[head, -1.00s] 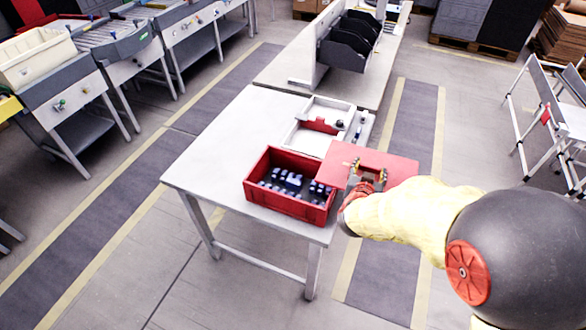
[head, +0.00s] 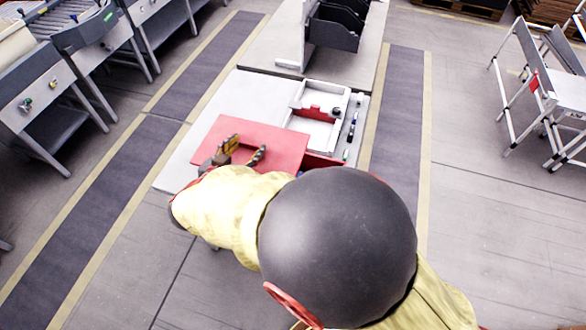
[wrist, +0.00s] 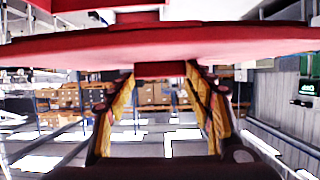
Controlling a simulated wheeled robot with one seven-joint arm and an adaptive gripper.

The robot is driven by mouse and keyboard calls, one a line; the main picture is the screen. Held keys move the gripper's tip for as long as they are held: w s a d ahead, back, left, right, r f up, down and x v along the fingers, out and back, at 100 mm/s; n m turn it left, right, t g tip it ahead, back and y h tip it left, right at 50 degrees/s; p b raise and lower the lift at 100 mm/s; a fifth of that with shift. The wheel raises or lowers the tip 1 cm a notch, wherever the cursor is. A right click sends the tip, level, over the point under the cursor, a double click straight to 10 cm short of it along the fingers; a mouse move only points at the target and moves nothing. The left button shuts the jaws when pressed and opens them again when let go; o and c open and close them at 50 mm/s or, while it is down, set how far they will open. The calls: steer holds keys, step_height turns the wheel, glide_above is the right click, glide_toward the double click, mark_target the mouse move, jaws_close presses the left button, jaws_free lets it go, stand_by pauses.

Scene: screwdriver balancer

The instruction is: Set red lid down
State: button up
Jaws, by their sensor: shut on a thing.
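The red lid (head: 262,141) is a flat red plate in the head view, over the left part of the white table. My gripper (head: 243,152) is at the lid's near side, shut on it. In the wrist view the lid (wrist: 160,48) spans the top of the picture, and my gripper's two fingers (wrist: 162,75) close on a small red block under it. The red crate (head: 318,161) shows only as a strip to the right of the lid; my arm and the lid hide the rest. I cannot tell whether the lid touches the table.
The white table (head: 238,88) is bare behind the lid. A white tray (head: 320,112) with a red piece stands behind the crate. A strip with small tools (head: 353,130) lies at its right. A black bin rack (head: 333,24) stands farther back.

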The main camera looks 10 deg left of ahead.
mark_target(274, 158)
steer(key=d+f, duration=0.1)
steer(key=d, duration=0.1)
steer(key=w+d+f+b, duration=0.1)
steer(key=d, duration=0.2)
steer(key=w+d+f+b, duration=0.1)
steer(key=d, duration=0.1)
steer(key=shift+w+d+f, duration=0.15)
steer(key=shift+d+f, duration=0.15)
steer(key=shift+f, duration=0.05)
steer(key=w+d+f+b, duration=0.1)
steer(key=d+f+b, duration=0.3)
steer(key=f, duration=0.5)
steer(key=shift+w+d, duration=0.25)
steer(key=shift+d, duration=0.3)
steer(key=o, duration=1.3)
